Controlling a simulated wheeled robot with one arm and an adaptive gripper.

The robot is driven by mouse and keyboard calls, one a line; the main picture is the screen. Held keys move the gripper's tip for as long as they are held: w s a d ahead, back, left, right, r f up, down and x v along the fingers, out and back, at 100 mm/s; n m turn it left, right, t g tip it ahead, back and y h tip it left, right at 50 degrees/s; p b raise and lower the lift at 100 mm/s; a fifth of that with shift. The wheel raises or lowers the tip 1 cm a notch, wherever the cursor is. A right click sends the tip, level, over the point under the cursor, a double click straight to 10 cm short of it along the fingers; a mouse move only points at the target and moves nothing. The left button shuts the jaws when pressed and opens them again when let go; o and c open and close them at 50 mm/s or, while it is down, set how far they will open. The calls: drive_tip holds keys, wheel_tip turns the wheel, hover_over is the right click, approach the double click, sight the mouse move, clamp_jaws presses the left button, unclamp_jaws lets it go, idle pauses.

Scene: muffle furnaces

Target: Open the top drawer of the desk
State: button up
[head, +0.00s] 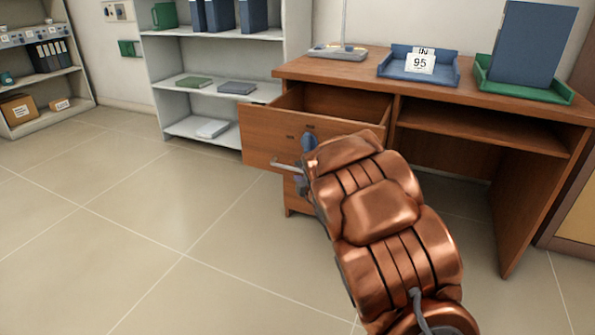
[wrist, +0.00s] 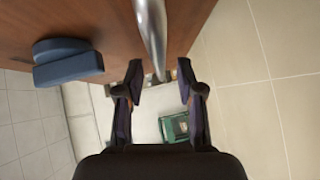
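The wooden desk (head: 440,75) stands at the right in the head view. Its top drawer (head: 262,138) is pulled well out, and its inside shows. A metal bar handle (head: 286,164) is on the drawer front; the bar also shows in the wrist view (wrist: 153,35). My gripper (wrist: 160,82) is at the handle, with its two fingers apart. The bar's end lies between the fingertips, with a gap visible on each side; I cannot tell whether they touch it. In the head view my copper arm hides most of the gripper and part of the drawer front.
A blue piece (head: 309,142) sits on the drawer front beside the handle. Blue (head: 405,72) and green (head: 530,90) trays and a lamp base (head: 338,52) are on the desk top. A grey shelf (head: 222,92) stands behind the drawer. The tiled floor (head: 130,215) at left is clear.

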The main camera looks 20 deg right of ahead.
drive_tip(key=s, duration=0.4)
drive_tip(key=shift+s+d+r, duration=0.1)
drive_tip(key=shift+s+r, duration=0.25)
drive_tip(key=shift+s, duration=0.05)
drive_tip(key=s+d+r+m+g+h+p, duration=0.1)
drive_tip(key=s+r+m+g+h+p, duration=0.15)
drive_tip(key=s+r+m+p, duration=0.5)
drive_tip(key=s+d+r+m+g+h+p, duration=0.2)
drive_tip(key=s+r+g+p, duration=0.2)
drive_tip(key=r+p, duration=0.65)
drive_tip(key=s+a+r+m+g+y+p, duration=0.1)
drive_tip(key=s+a+r+g+p, duration=0.3)
drive_tip(key=s+r+p, duration=0.4)
drive_tip(key=s+a+r+m+g+y+p, duration=0.1)
drive_tip(key=s+a+r+m+g+p, duration=0.2)
drive_tip(key=s+r+p, duration=0.5)
drive_tip(key=s+a+r+m+g+y+p, duration=0.2)
drive_tip(key=s+a+r+p, duration=0.4)
drive_tip(key=s, duration=1.3)
wheel_tip(320, 180, up, 2)
drive_tip(key=m+g+p, duration=0.1)
drive_tip(key=g+p, duration=0.1)
drive_tip(key=p, duration=0.1)
drive_tip(key=shift+s+a+r+g, duration=0.2)
drive_tip(key=shift+s+a+g, duration=0.1)
drive_tip(key=shift+s+g, duration=0.1)
